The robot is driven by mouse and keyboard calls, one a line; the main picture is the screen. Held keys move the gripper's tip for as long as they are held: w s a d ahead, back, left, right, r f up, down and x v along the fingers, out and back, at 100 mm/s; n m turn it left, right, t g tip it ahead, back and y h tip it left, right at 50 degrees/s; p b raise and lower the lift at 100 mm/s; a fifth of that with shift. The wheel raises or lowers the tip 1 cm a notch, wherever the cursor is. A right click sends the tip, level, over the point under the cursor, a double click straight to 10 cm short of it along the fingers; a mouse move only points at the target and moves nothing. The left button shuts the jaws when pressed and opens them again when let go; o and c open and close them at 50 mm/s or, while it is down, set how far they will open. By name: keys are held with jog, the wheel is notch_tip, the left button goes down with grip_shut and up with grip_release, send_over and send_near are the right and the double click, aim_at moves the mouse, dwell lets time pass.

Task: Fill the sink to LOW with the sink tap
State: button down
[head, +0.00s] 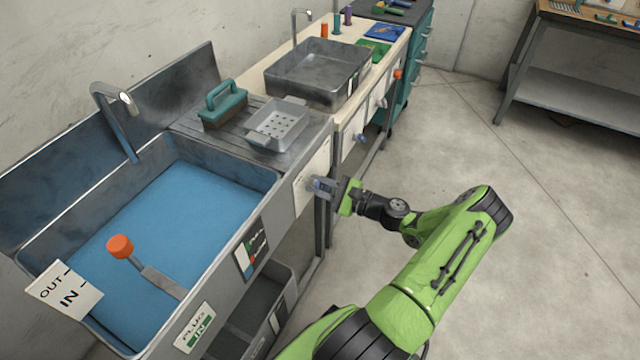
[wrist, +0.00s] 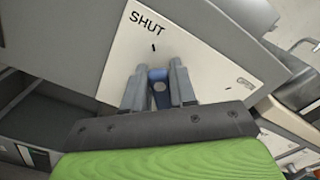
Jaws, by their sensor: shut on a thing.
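The grey sink (head: 262,178) at the left has a blue surface (head: 175,225) across its inside that looks like water. Its bent metal tap spout (head: 122,97) stands at the back, and I see no stream from it. A level gauge (head: 251,249) with coloured bands is on the sink's front; its reading is too small to tell. My gripper (head: 325,188) is at the white panel (head: 304,190) right of the gauge. In the wrist view, its fingers (wrist: 158,88) are shut on a blue tap handle (wrist: 157,77). "SHUT" is printed on the panel above a short black mark.
An orange-knobbed lever (head: 121,246) stands in the sink by an OUT/IN card (head: 66,289). A front label (head: 195,328) reads PLUG IN. A green-handled brush (head: 222,104) and perforated tray (head: 278,124) sit on the drainboard. A second basin (head: 318,72) stands behind. The floor at right is clear.

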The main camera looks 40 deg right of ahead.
jog(key=shift+s+a+f+n, duration=0.15)
jog(key=shift+f+n, duration=0.1)
jog(key=shift+n, duration=0.15)
jog(key=c, duration=1)
grip_release()
jog(key=shift+r, duration=0.1)
jog(key=p+v, duration=0.2)
jog(key=v, duration=1.3)
jog(key=shift+s, duration=0.3)
